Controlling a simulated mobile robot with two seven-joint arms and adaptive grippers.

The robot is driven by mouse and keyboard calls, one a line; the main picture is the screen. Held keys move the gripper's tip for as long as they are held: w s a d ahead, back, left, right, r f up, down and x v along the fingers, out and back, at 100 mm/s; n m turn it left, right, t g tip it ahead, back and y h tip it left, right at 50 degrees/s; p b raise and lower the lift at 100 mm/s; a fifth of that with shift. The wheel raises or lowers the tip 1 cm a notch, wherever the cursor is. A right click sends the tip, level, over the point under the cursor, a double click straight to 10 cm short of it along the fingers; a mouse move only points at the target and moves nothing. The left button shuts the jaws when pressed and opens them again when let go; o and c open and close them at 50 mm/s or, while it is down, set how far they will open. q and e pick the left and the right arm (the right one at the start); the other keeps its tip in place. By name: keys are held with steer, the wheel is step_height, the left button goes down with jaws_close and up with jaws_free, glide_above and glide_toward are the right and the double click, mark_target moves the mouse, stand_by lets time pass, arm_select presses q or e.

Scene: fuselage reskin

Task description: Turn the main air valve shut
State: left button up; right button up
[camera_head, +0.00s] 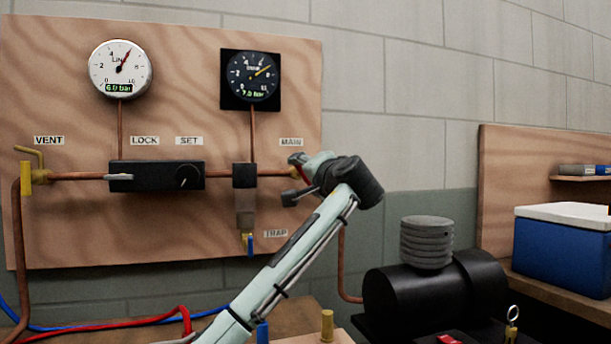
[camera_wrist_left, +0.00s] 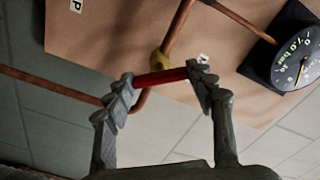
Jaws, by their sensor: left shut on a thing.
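The main air valve sits on the copper pipe under the MAIN label (camera_head: 291,142), at the right edge of the wooden panel. Its red lever (camera_wrist_left: 160,77) shows between the finger pads of my left gripper (camera_wrist_left: 161,80) in the wrist view, and the brass valve body (camera_wrist_left: 158,61) is just beyond. In the head view my left gripper (camera_head: 299,178) is at the valve, and my arm hides most of it. The gripper is shut on the red lever, a pad at each end. My right gripper is not in view.
The panel (camera_head: 70,225) carries a white gauge (camera_head: 120,69) at 6.0 bar and a dark gauge (camera_head: 251,79) at 7.0 bar. A black regulator (camera_head: 150,176) is left of the valve. A black compressor (camera_head: 425,295) and blue cooler (camera_head: 562,250) stand to the right.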

arm_select(q)
steer(key=shift+m, duration=3.6)
steer(key=o, duration=1.2)
steer(key=shift+c, duration=0.2)
steer(key=v, duration=1.2)
steer(key=shift+w, duration=0.1)
steer(key=x, duration=1.2)
